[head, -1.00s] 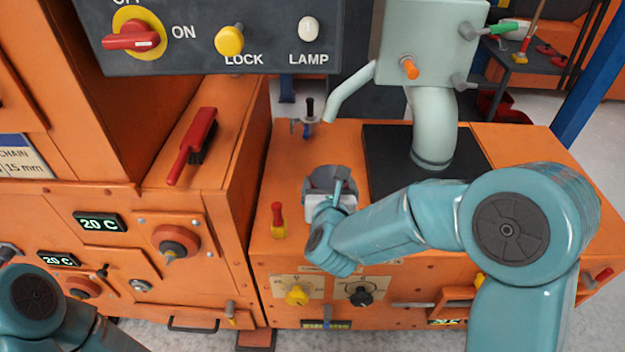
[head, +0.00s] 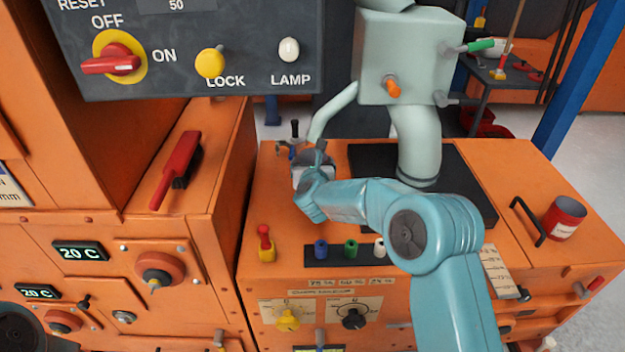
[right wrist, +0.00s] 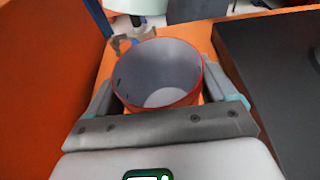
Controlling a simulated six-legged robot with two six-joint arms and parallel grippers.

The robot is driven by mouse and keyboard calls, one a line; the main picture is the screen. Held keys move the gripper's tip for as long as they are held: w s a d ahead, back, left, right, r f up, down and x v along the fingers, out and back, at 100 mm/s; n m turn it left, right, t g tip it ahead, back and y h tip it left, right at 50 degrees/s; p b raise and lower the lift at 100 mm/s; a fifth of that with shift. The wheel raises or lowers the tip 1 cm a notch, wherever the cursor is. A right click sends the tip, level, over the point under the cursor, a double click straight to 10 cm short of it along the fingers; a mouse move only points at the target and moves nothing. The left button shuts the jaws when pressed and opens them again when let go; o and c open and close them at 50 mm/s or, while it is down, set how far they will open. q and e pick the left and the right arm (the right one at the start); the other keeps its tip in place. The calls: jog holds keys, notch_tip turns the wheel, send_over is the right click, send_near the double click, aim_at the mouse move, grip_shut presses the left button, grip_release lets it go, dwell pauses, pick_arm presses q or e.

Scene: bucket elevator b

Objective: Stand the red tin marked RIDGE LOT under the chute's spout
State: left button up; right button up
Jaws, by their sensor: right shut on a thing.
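My right gripper (right wrist: 165,105) is shut around an open, empty tin (right wrist: 160,75) with a red rim and grey inside. In the head view my right gripper (head: 313,172) and wrist hide most of this tin, and its marking is not visible. The tin is just below the end of a thin pale pipe (head: 333,109); I cannot tell whether it touches the orange top. A thicker pale spout (head: 416,145) comes down from the pale box (head: 408,60) over a black plate (head: 465,190). My left gripper is out of view.
Another red tin (head: 564,218) with a pale label stands at the right, beside a black handle (head: 527,221). A small clamp-like fitting (head: 294,140) is just behind the held tin. A rack of coloured plugs (head: 321,250) and a red-yellow knob (head: 265,243) are nearer. An orange cabinet (head: 215,185) stands left.

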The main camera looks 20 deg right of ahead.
notch_tip(320, 180, down, 5)
jog(key=shift+f+b, duration=0.1)
jog(key=shift+b, duration=0.65)
jog(key=shift+r, duration=0.2)
jog(key=shift+f, duration=0.25)
jog(key=o, duration=1)
jog(key=shift+r, duration=0.1)
jog(key=shift+c, duration=0.2)
jog(key=shift+r, duration=0.2)
jog(key=shift+s+a, duration=0.1)
jog(key=shift+s, duration=0.1)
jog(key=p+v, duration=0.1)
jog(key=v, duration=1)
jog(key=shift+s, duration=0.3)
